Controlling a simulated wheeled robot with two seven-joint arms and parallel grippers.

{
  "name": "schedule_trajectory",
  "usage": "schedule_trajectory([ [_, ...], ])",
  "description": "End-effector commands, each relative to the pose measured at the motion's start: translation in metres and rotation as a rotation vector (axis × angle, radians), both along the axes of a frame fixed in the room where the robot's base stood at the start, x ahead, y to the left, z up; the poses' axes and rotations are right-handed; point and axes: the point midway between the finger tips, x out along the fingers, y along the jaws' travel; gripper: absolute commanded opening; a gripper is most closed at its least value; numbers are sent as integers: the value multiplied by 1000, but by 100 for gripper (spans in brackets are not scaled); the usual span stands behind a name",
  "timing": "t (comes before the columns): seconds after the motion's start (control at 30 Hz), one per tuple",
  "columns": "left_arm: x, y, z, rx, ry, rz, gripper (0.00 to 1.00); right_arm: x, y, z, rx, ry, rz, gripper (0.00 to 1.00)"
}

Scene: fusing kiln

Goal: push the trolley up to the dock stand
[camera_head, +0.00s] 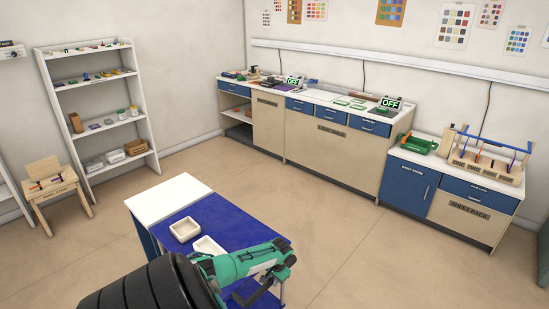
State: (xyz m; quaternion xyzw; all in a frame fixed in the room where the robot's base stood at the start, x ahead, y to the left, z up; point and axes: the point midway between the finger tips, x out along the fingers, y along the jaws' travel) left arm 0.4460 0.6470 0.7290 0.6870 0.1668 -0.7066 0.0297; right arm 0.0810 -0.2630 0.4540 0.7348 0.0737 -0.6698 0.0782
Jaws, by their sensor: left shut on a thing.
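The trolley (225,221) has a blue top and stands low in the middle of the view. A white-topped stand with a blue side, which looks like the dock stand (172,196), is at its far left end. The two tops appear to meet; I cannot tell whether they touch. My left gripper (254,293) is shut at the trolley's near right end, and the part it grips is mostly hidden by the gripper. My right gripper is not in view.
Two pale trays (185,230) (208,246) lie on the blue top. Open floor (345,245) lies to the right. A counter (320,125) runs along the back wall, with a blue cabinet (408,184) at right. A shelf rack (104,120) and small wooden stool (50,186) are at left.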

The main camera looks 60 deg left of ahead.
Motion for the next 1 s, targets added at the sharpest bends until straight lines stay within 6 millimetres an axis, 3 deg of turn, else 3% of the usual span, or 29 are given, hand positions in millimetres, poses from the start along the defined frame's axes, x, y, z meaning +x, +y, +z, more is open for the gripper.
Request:
schedule_trajectory([
  [0.17, 1, 0, 1, 1, -4, -1, 0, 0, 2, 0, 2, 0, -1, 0],
  [0.2, 1, 0, 1, 1, -4, -1, 25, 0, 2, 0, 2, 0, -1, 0],
  [0.3, 1, 0, 1, 1, -3, -1, 44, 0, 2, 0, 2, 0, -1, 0],
  [0.67, 1, 0, 3, 1, -2, 0, 44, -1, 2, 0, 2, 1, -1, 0],
  [1.0, 3, -8, 45, 2, -3, -3, 44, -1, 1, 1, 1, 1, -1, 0],
])
